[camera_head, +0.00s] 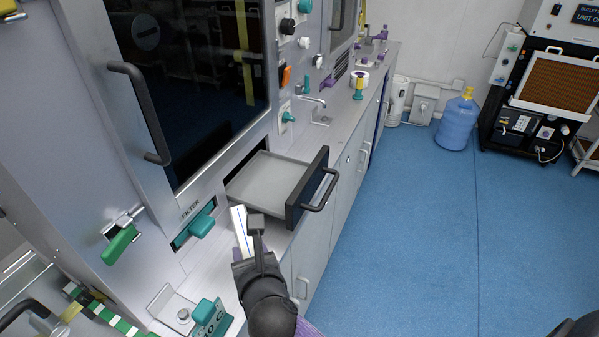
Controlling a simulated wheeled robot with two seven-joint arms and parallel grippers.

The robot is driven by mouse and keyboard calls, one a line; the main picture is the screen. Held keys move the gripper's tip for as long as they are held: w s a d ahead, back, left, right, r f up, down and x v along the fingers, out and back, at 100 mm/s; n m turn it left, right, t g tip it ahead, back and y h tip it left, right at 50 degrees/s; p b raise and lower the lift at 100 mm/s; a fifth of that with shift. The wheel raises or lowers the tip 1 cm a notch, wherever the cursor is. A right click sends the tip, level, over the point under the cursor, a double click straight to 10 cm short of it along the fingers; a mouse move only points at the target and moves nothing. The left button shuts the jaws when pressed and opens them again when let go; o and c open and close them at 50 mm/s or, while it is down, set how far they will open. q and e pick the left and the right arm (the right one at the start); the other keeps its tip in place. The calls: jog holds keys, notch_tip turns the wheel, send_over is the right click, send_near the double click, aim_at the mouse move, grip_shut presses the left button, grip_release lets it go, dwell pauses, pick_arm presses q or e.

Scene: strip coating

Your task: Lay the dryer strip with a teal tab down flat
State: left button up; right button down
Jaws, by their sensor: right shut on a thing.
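A narrow white strip (239,226) with a thin blue line along it shows beside my right gripper (256,222), over the counter just in front of the open drawer. My right gripper is shut on the strip and points away toward the drawer. The grip covers part of the strip, and I see no teal tab on it. I cannot tell whether the strip touches the counter. My left gripper is not in view.
The open drawer (262,180), with a dark front and black handle, juts over the counter. A teal handle (201,224) marked FILTER is to the left. A teal-topped fixture (206,312) stands near the front. Counter (335,118) continues behind.

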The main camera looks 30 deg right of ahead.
notch_tip(320, 180, down, 5)
jog(key=b, duration=0.3)
notch_tip(320, 180, down, 6)
jog(key=b, duration=0.3)
jog(key=shift+r, duration=0.25)
jog(key=shift+f, duration=0.1)
jog(key=shift+r, duration=0.2)
jog(key=shift+f, duration=0.15)
jog(key=shift+c, duration=1.2)
grip_release()
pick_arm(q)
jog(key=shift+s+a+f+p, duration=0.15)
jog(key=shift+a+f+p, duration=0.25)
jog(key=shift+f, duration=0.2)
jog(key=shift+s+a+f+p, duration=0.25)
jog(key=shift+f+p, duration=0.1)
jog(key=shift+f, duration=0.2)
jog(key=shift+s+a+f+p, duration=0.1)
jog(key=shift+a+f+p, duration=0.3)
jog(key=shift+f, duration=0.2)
pick_arm(e)
jog(key=v, duration=0.7)
jog(key=shift+s+r, duration=0.25)
jog(key=shift+r, duration=0.05)
